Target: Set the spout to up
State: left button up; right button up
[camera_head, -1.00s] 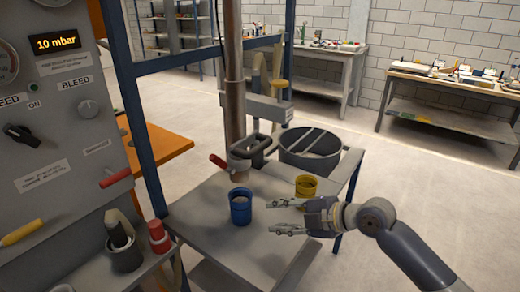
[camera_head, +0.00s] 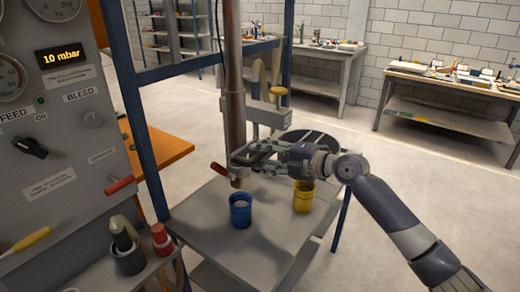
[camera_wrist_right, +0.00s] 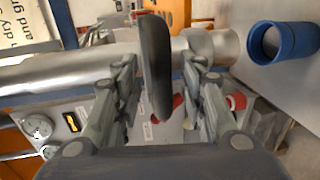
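The metal spout (camera_head: 238,182) hangs at the foot of the vertical pipe, its end pointing down above the blue cup (camera_head: 240,210). In the right wrist view the spout (camera_wrist_right: 215,47) is beside the blue cup (camera_wrist_right: 285,42). My right gripper (camera_head: 255,157) is at the dark loop handle of the spout, partly hiding it in the head view. In the right wrist view the dark handle (camera_wrist_right: 155,65) stands between my two fingers, with a visible gap on both sides. The fingers are apart. My left gripper is not in view.
A yellow cup (camera_head: 303,197) stands on the small grey table (camera_head: 215,258), just below my right gripper. A round dark tub (camera_head: 308,140) is behind my gripper. The control panel (camera_head: 60,120) with a 10 mbar display and a blue frame post (camera_head: 138,120) stand to the left.

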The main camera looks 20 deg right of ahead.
jog(key=shift+x, duration=0.8)
grip_shut()
jog(key=p, duration=0.2)
send_near(246, 118)
jog(key=x, duration=0.5)
jog(key=shift+w+a+f, duration=0.1)
jog(key=shift+f, duration=0.05)
notch_tip(246, 118, up, 15)
jog(key=p, duration=0.6)
jog(key=shift+f, duration=0.2)
grip_release()
jog(key=shift+f, duration=0.1)
jog(key=shift+s+f, duration=0.1)
jog(key=shift+s, duration=0.15)
